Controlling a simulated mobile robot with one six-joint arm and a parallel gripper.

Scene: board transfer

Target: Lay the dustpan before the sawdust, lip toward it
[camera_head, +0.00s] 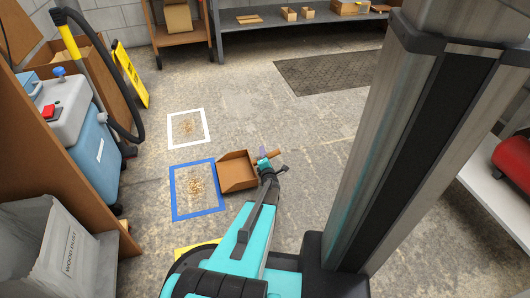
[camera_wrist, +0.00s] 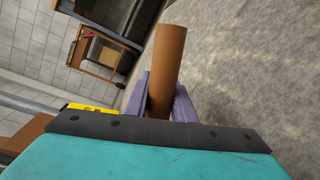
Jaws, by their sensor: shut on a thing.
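The brown dustpan (camera_head: 236,172) is on or just above the floor, right beside the blue-framed square; I cannot tell if it touches the floor. Its open side faces left, toward the sawdust (camera_head: 196,187) inside the blue frame (camera_head: 174,207). My gripper (camera_head: 265,161) is at the right of the pan, shut on its handle. In the wrist view the purple fingers (camera_wrist: 161,100) clasp the brown handle (camera_wrist: 166,65) from both sides; the pan itself is not seen there. A smaller, fainter patch of sawdust (camera_head: 188,127) lies in the white frame (camera_head: 171,134) farther back.
A blue and grey vacuum (camera_head: 85,130) with a black hose and a yellow sign (camera_head: 130,73) stand at the left. A wood dust bin (camera_head: 62,245) is at the lower left. A dark mat (camera_head: 322,72) lies farther back. The floor right of the pan is clear.

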